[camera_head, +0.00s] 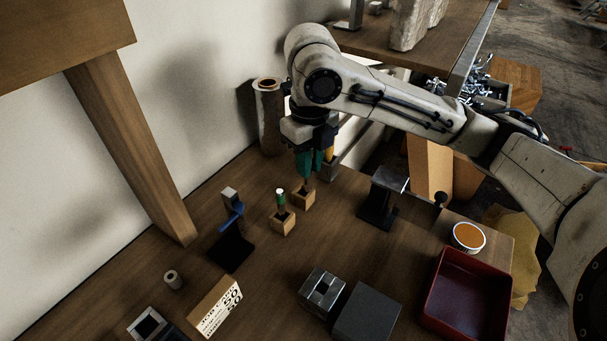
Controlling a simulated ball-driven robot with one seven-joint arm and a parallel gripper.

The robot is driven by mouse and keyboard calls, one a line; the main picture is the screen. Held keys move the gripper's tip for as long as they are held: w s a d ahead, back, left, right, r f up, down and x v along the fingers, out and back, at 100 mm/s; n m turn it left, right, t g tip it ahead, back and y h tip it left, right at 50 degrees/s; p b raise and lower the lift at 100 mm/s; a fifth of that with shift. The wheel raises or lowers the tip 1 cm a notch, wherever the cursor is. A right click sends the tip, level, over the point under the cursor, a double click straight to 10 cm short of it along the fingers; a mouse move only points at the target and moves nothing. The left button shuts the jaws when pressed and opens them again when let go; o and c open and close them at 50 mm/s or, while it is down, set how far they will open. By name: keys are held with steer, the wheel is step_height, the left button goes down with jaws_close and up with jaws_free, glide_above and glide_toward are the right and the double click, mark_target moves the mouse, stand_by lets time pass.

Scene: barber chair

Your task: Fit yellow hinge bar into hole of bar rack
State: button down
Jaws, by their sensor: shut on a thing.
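My gripper (310,160) points down in the middle of the view, with green fingers close together. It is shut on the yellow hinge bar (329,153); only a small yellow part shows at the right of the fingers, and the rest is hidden. The fingers are just above a small wooden block with a dark square hole, which looks like part of the bar rack (303,198). I cannot tell whether the bar's lower end is in the hole. A similar block (284,224) in front holds an upright green bar with a white top (280,197).
A blue-and-black stand (232,220) is to the left, and a dark metal stand (382,195) to the right. A rough cylinder (269,120) stands behind by the wall. A red tray (466,295) and metal block (322,290) are in front.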

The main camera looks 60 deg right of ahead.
steer(key=shift+w+d+f, duration=0.15)
steer(key=shift+w+f, duration=0.2)
steer(key=shift+f, duration=0.6)
steer(key=shift+w+d+f, duration=0.15)
steer(key=shift+w+f, duration=0.2)
steer(key=shift+f, duration=0.55)
steer(key=shift+w+d+f, duration=0.15)
steer(key=shift+w+f, duration=0.2)
steer(key=shift+f, duration=0.6)
steer(key=shift+f+b, duration=0.1)
steer(key=shift+b, duration=0.25)
steer(key=c, duration=1.1)
jaws_free()
step_height(320, 180, up, 12)
steer(key=p, duration=0.1)
steer(key=shift+p, duration=0.35)
